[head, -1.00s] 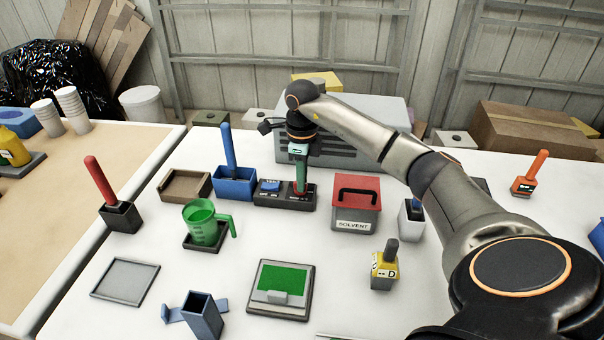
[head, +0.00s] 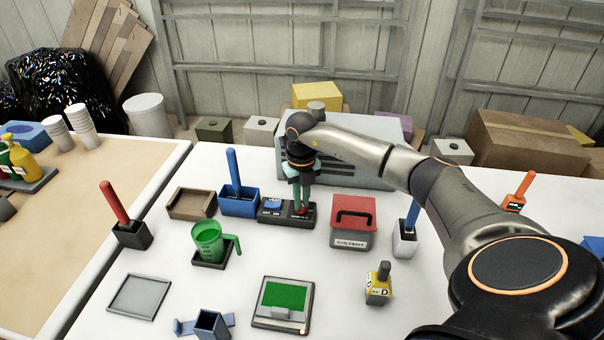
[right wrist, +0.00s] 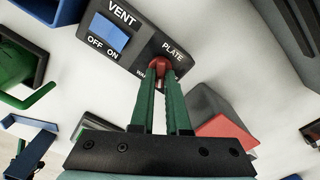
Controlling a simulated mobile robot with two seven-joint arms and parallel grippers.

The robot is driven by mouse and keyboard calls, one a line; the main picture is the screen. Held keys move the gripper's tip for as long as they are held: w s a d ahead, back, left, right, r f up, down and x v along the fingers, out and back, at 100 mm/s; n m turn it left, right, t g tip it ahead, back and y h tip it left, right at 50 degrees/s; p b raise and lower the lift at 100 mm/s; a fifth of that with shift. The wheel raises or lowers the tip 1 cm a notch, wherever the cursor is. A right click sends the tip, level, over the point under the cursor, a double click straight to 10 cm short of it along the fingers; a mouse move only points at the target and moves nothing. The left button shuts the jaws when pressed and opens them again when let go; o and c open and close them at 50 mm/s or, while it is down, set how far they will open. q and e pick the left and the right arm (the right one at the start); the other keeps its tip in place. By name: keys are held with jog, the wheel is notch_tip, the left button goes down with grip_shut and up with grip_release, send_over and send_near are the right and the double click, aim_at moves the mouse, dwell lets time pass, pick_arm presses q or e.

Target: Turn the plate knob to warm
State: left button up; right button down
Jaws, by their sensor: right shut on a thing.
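The dark control panel (head: 271,212) lies on the white table in front of the grey vented box. It carries the blue VENT switch (right wrist: 111,33), with OFF and ON labels, and the red plate knob (right wrist: 161,64) beside it. My right gripper (head: 302,208) points down over the panel's right end. In the right wrist view its green fingers (right wrist: 161,76) are shut on the red knob. The PLATE label shows beyond the knob; a label starting "WA" is partly hidden by the fingers. The knob's pointer cannot be made out. My left gripper is not in view.
The blue bin (head: 239,202) stands just left of the panel, and the red-lidded solvent box (head: 353,220) just right. The grey vented box (head: 372,140) is behind. A green jug (head: 207,243) stands in front to the left.

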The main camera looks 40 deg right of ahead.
jog(key=shift+r+m+p, duration=0.2)
jog(key=shift+m+p, duration=0.3)
jog(key=shift+m, duration=0.5)
jog(key=shift+m+p, duration=0.45)
jog(key=shift+m, duration=0.75)
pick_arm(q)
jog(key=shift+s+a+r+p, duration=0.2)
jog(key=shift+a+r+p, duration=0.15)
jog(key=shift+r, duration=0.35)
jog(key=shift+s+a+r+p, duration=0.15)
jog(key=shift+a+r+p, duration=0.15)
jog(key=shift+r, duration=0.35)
pick_arm(e)
jog(key=shift+w+f+m, duration=0.1)
jog(key=shift+f+m, duration=0.05)
jog(key=shift+m, duration=0.95)
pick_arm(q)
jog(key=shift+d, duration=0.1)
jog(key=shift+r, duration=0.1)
pick_arm(e)
jog(key=c, duration=0.9)
grip_release()
notch_tip(320, 180, up, 12)
jog(key=shift+r, duration=0.25)
